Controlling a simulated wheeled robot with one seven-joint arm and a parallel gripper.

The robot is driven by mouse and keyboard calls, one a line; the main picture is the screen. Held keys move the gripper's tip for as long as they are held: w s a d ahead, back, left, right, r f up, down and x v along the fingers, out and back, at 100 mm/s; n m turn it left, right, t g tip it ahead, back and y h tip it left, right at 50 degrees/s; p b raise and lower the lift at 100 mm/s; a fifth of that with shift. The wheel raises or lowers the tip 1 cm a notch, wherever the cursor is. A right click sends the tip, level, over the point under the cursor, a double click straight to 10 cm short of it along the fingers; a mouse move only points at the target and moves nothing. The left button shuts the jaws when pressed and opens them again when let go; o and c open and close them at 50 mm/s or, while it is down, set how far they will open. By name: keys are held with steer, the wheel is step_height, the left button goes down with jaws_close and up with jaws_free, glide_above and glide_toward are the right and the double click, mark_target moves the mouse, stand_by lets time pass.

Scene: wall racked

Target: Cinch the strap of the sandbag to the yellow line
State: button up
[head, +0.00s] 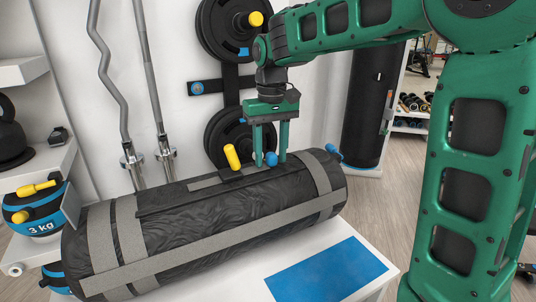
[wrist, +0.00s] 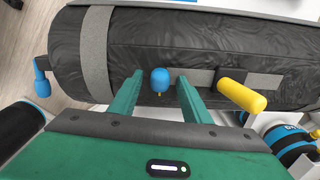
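The sandbag (head: 210,225) is a long black cylinder with grey straps, lying on a white bench. A grey strap (head: 205,183) runs along its top; it also shows in the wrist view (wrist: 200,78). A blue knob (head: 271,159) and a yellow grip (head: 232,157) stand at this strap; the wrist view shows the blue knob (wrist: 160,80) and yellow grip (wrist: 241,96) too. My gripper (head: 270,155) points down, open, its fingers on either side of the blue knob with gaps visible in the wrist view. I cannot make out a separate yellow line.
A blue mat (head: 328,272) lies on the bench in front of the bag. Bars and black weight plates (head: 228,137) hang on the wall behind. A 3 kg ball (head: 40,212) sits on a shelf at left. A black punching bag (head: 372,110) stands behind right.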

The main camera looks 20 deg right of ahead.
mark_target(271, 152)
step_height(271, 152, up, 11)
steer(key=shift+f, duration=0.15)
stand_by(0.4)
steer(key=shift+w, duration=0.1)
steer(key=s+d+f+m, duration=0.3)
steer(key=s+d+f, duration=0.3)
steer(key=s+d, duration=0.4)
steer(key=s+d+f+m, duration=0.2)
steer(key=s+d+f, duration=0.5)
steer(key=s, duration=0.4)
steer(key=s+d+f+m, duration=0.1)
steer(key=s+f+m, duration=0.1)
steer(key=s+f, duration=0.5)
steer(key=s, duration=0.3)
steer(key=shift+d+f, duration=0.15)
steer(key=shift+d, duration=0.1)
steer(key=shift+w, duration=0.1)
